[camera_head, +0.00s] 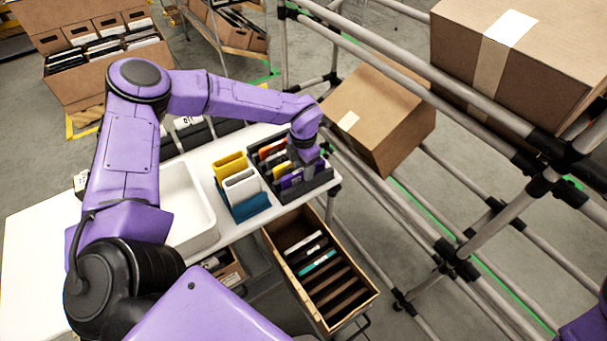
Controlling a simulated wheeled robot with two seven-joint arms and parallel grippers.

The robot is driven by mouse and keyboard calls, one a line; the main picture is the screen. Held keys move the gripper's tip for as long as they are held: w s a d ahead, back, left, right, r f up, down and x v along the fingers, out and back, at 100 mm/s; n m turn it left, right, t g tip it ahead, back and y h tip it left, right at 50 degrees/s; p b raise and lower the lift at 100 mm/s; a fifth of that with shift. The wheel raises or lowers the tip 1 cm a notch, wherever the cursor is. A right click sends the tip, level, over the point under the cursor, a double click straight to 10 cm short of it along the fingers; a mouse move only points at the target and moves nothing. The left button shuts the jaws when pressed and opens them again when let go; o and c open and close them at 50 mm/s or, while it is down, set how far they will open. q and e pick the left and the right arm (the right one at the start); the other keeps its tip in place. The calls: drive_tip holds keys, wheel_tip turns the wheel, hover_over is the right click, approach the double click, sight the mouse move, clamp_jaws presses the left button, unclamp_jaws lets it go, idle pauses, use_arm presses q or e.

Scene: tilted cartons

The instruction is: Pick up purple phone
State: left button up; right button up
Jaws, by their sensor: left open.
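A dark grey slotted rack (323,188) stands at the right end of the white table (30,250). It holds several phones standing on edge, among them orange, yellow and white ones. The purple phone (289,183) shows as a narrow purple edge in the near part of the rack. My left gripper (308,172) points down over the right part of the rack, just right of the purple phone. Its jaws are open, but the fingertips are small and partly hidden, so I cannot tell whether they touch a phone. My right gripper is out of view.
Left of the rack, a holder has yellow, white and blue items (240,187). A white bin (187,205) is farther left. A wooden slotted crate (350,318) stands below the table. Pipe racking holds tilted cartons (375,115) on the right.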

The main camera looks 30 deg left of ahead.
use_arm(q)
clamp_jaws()
drive_tip(key=shift+r, duration=0.2)
